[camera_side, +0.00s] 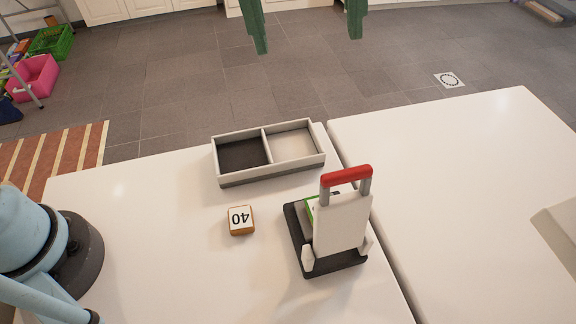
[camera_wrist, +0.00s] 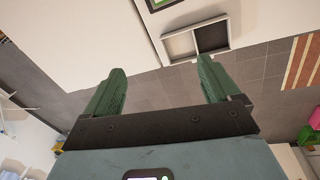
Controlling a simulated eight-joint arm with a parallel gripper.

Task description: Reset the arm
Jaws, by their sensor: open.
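My gripper (camera_wrist: 161,66) shows in the wrist view with its two green fingers wide apart and nothing between them. In the side view, two green finger tips (camera_side: 308,44) hang in at the top edge, above the floor and apart from everything on the table. My light blue arm base stands at the left of the side view.
On the white table (camera_side: 150,230) are a two-compartment tray (camera_side: 218,165), also in the wrist view (camera_wrist: 227,34), a wooden block marked 40 (camera_side: 240,221), and a black stand with a white upright panel (camera_side: 340,225) and red handle (camera_side: 346,176). Baskets stand at far left.

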